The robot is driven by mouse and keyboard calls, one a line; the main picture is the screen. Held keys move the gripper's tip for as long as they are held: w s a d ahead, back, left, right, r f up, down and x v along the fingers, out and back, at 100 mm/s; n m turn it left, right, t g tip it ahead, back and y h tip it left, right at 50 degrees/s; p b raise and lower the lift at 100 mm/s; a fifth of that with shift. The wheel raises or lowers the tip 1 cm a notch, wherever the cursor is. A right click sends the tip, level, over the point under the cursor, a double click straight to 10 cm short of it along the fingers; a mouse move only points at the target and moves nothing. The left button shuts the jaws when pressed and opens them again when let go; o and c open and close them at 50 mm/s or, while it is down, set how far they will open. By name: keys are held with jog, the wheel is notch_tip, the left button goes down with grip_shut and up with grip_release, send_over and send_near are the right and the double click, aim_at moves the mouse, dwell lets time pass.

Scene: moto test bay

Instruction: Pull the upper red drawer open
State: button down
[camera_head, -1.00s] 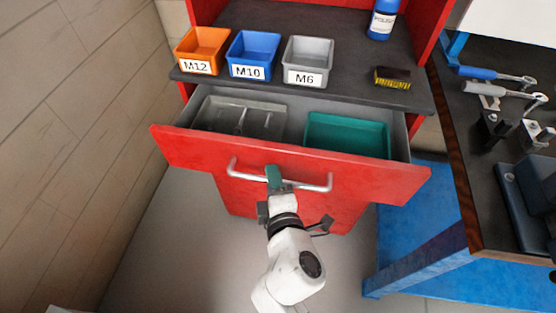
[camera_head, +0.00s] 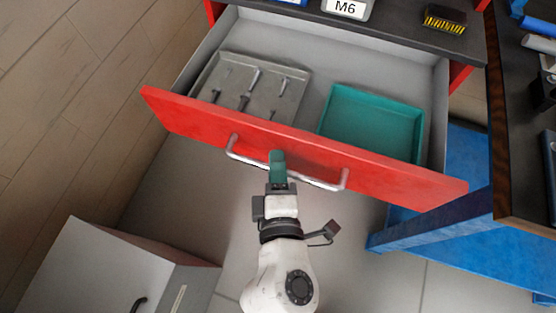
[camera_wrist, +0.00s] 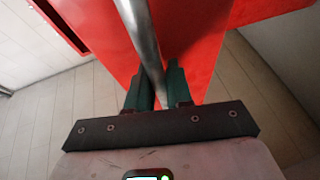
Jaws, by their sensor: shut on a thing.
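The upper red drawer (camera_head: 390,176) stands far out from its cabinet, and its inside shows from above. A silver bar handle (camera_head: 325,183) runs across its front. My gripper (camera_head: 278,160) is shut on this handle near its middle. In the wrist view, the two green fingers (camera_wrist: 160,88) of my gripper sit on both sides of the handle bar (camera_wrist: 140,35), with the red drawer front (camera_wrist: 195,30) behind it. The exact contact at the fingertips is partly hidden.
The drawer holds a grey tray (camera_head: 217,73) with several tools and an empty teal tray (camera_head: 372,115). A grey bin labelled M6 (camera_head: 345,8) and a brush (camera_head: 445,18) sit on the worktop above. A blue-legged bench (camera_head: 430,228) stands right; a grey box (camera_head: 95,265) stands lower left.

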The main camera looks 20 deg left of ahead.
jog(key=c, duration=1.1)
grip_release()
jog(key=b+v, duration=0.1)
jog(key=v, duration=0.9)
jog(key=shift+s+d+b, duration=0.2)
jog(key=shift+s+b, duration=0.1)
jog(key=shift+s, duration=0.05)
